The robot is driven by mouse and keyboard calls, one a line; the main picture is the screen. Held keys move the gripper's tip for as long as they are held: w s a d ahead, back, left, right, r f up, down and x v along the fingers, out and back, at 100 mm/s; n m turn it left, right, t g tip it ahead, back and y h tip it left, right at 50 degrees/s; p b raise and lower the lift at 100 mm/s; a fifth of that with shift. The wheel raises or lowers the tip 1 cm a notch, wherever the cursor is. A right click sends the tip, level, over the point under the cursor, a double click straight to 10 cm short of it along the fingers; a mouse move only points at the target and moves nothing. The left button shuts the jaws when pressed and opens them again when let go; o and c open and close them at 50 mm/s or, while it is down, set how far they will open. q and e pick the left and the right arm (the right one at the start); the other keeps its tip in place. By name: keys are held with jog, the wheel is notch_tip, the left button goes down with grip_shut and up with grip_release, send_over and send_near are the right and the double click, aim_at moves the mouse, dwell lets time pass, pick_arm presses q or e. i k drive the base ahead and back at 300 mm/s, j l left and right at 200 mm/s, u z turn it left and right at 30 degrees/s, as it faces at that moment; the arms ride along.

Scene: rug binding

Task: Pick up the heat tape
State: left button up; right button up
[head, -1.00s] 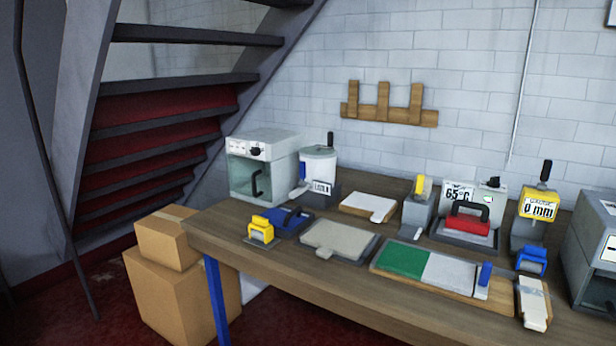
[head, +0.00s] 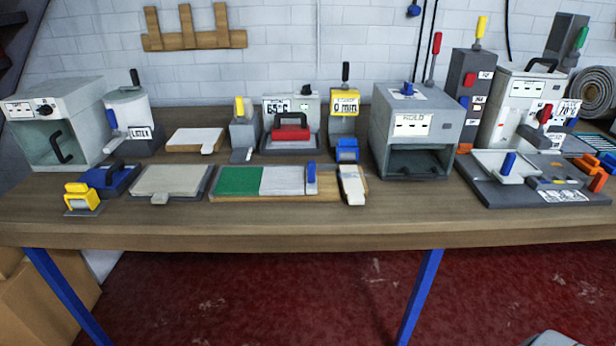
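No item on the workbench (head: 300,232) carries a readable heat tape label, so I cannot tell for certain which one it is. A small yellow block-like holder (head: 82,199) stands on a grey plate at the bench's front left. A pale strip on a small wooden board (head: 352,186) lies near the front, left of the grey box labelled HOLD. A blue block-like holder (head: 347,150) stands just behind that strip.
A green and white board (head: 239,181) and a beige pad (head: 168,181) lie near the front edge. The HOLD box (head: 413,130), white machine (head: 529,108) and dark base plate (head: 540,193) fill the right. Cartons (head: 45,305) stand at lower left; red floor is open.

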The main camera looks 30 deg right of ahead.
aim_at(352, 178)
jog(key=z, duration=1.3)
